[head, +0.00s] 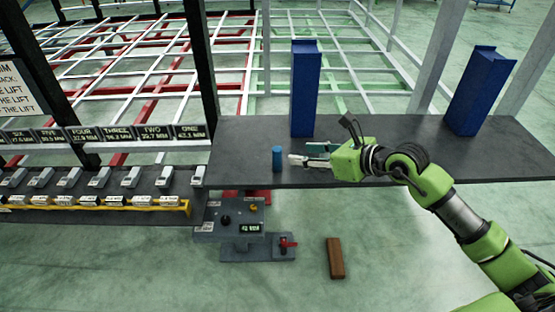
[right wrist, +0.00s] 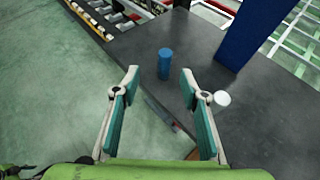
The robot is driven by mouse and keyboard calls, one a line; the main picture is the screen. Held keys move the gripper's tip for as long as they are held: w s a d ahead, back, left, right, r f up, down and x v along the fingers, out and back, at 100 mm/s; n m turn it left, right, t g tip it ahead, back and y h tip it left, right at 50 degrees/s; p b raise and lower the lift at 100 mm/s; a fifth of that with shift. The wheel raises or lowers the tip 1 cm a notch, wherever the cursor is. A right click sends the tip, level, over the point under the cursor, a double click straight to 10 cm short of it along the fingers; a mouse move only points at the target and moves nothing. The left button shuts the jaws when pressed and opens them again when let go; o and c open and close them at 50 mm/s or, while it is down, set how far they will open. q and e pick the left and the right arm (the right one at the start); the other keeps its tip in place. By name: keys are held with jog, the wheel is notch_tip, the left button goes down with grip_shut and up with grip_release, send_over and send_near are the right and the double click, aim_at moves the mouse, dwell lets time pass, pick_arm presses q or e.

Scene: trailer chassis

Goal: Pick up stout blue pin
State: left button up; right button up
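The stout blue pin (head: 277,159) stands upright on the dark grey bench top (head: 400,165), near its front left part. My right gripper (head: 300,155) is open and empty. It points left at the pin, with its fingertips a short gap short of it. In the right wrist view the pin (right wrist: 165,63) stands ahead of the fingertips (right wrist: 160,75), between their lines, and nothing is between the pads. My left gripper is in neither view.
Two tall blue blocks (head: 304,90) and (head: 480,92) stand on the bench behind. A white round thing (right wrist: 221,98) lies beside the right finger in the wrist view. A control box (head: 235,222) stands below the bench's front edge, and a brown block (head: 335,258) lies on the floor.

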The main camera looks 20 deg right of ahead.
aim_at(281, 154)
jog(key=x, duration=0.5)
jog(key=d+p+x, duration=0.1)
jog(key=x, duration=0.1)
jog(key=shift+w+a+f, duration=0.1)
jog(key=shift+w+f, duration=0.15)
jog(key=shift+w, duration=0.05)
jog(key=shift+s+f+p+x, duration=0.1)
jog(key=shift+f+p+x, duration=0.1)
jog(key=shift+x, duration=0.85)
jog(key=shift+s+f+p+x, duration=0.1)
jog(key=shift+f+p+x, duration=0.05)
jog(key=shift+x, duration=0.9)
jog(key=shift+f+p+x, duration=0.15)
jog(key=shift+f+x, duration=0.05)
jog(key=shift+x, duration=0.9)
jog(key=shift+s+d, duration=0.1)
jog(key=shift+d, duration=0.15)
jog(key=shift+c, duration=0.5)
jog(key=shift+r, duration=0.1)
grip_shut()
